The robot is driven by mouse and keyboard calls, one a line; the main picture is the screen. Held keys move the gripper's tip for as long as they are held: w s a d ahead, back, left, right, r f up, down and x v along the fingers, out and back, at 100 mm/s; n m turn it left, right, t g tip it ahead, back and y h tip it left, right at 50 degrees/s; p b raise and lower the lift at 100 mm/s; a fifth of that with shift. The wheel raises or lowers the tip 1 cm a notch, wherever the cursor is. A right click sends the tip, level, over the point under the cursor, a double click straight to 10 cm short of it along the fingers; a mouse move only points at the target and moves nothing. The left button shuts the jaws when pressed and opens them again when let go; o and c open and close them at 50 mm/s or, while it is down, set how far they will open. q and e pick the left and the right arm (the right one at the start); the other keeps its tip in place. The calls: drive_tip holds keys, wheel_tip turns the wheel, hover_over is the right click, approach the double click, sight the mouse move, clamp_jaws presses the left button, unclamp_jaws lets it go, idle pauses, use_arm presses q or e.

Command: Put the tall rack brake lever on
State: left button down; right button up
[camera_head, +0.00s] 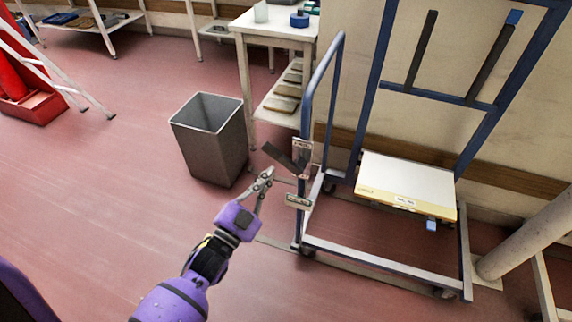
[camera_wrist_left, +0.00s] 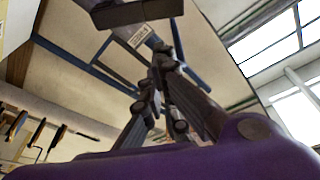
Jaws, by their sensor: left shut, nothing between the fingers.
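The tall rack (camera_head: 343,70) is a blue tube frame on a low wheeled base, standing against the wall. Its brake lever (camera_head: 279,156) is a dark bar at the rack's left post, sticking out up and to the left. A small label plate (camera_head: 303,146) sits by the lever and another plate (camera_head: 298,201) is lower down. My left gripper (camera_head: 268,173) is shut and empty, just below and left of the lever; contact cannot be told. In the left wrist view the shut fingers (camera_wrist_left: 160,55) point up towards a dark block, probably the lever (camera_wrist_left: 135,12). My right gripper is not in view.
A grey bin (camera_head: 210,145) stands left of the rack. A white table (camera_head: 272,25) with shelves is behind it. A pale box (camera_head: 405,183) sits on the rack. A round pale post (camera_head: 525,240) is at the right.

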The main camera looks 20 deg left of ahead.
use_arm(q)
drive_tip(key=r, duration=0.1)
wheel_tip(320, 180, up, 4)
drive_tip(key=f+m+p, duration=0.1)
hover_over(277, 152)
drive_tip(key=s+d, duration=0.3)
drive_tip(key=s, duration=0.1)
drive_tip(key=a+f, duration=0.1)
drive_tip(key=w+f, duration=0.1)
drive_tip(key=shift+w+a+f+t+h, duration=0.1)
drive_tip(key=shift+a+f+t+h, duration=0.2)
drive_tip(key=shift+a+f+t, duration=0.1)
drive_tip(key=shift+f, duration=0.1)
